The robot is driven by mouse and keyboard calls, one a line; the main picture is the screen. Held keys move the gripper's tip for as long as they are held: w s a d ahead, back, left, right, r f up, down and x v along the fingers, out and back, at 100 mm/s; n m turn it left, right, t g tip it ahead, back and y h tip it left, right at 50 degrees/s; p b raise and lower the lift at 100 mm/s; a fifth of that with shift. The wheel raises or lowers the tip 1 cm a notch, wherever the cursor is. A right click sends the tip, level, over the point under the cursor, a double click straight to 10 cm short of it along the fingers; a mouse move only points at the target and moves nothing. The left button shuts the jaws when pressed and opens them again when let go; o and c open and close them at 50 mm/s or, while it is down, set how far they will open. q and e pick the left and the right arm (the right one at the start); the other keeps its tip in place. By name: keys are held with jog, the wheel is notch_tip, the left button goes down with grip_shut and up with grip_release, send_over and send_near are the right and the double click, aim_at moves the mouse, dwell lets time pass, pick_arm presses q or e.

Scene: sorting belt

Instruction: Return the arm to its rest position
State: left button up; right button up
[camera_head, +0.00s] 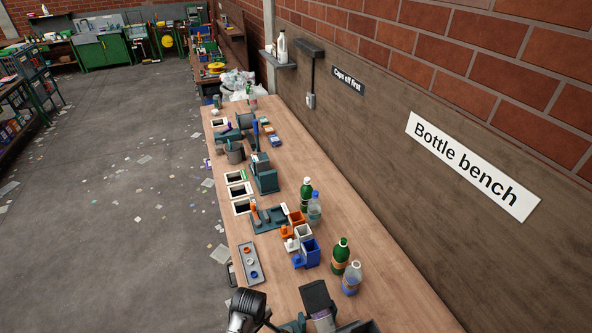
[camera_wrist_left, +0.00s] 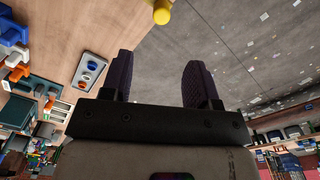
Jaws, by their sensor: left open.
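My left gripper (camera_wrist_left: 160,82) shows in the left wrist view with its two dark fingers spread wide apart. Nothing is between the fingers. Behind them lie the edge of the wooden bench (camera_wrist_left: 120,22) and the grey floor (camera_wrist_left: 225,45). In the head view, dark machine parts stand at the bottom edge, and I cannot make out the left gripper's fingers there. My right gripper is not in view.
The bench (camera_head: 330,180) bears a grey tray (camera_head: 250,263) with caps, a blue bin (camera_head: 307,254), an orange bin (camera_head: 297,219), green bottles (camera_head: 341,252) and clear bottles (camera_head: 351,280). A yellow object (camera_wrist_left: 161,12) shows near the bench edge. Litter dots the open floor (camera_head: 110,180).

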pick_arm(q)
jog(key=w+r+m+t+h, duration=0.1)
jog(key=w+r+m+t, duration=0.15)
jog(key=r+m, duration=0.4)
jog(key=w+r+m+t, duration=0.2)
jog(key=r+m+t, duration=0.1)
jog(key=r, duration=0.7)
jog(key=s+a+r+m+t, duration=0.2)
jog(key=s+a+r, duration=0.1)
jog(key=s+r, duration=0.15)
jog(key=s+a+r+p, duration=0.1)
jog(key=s+a, duration=0.2)
jog(key=s, duration=0.5)
jog(key=s+a, duration=0.2)
jog(key=s, duration=0.5)
jog(key=s+a+f+g, duration=0.1)
jog(key=s+f+g, duration=0.1)
jog(key=s+f, duration=0.2)
jog(key=s+f+g, duration=0.2)
jog(key=s+f, duration=0.3)
jog(key=s, duration=0.6)
jog(key=shift+a+m+y+p, duration=0.3)
jog(key=shift+a+m+y, duration=0.05)
jog(key=shift+a+y, duration=0.05)
jog(key=shift+s, duration=0.1)
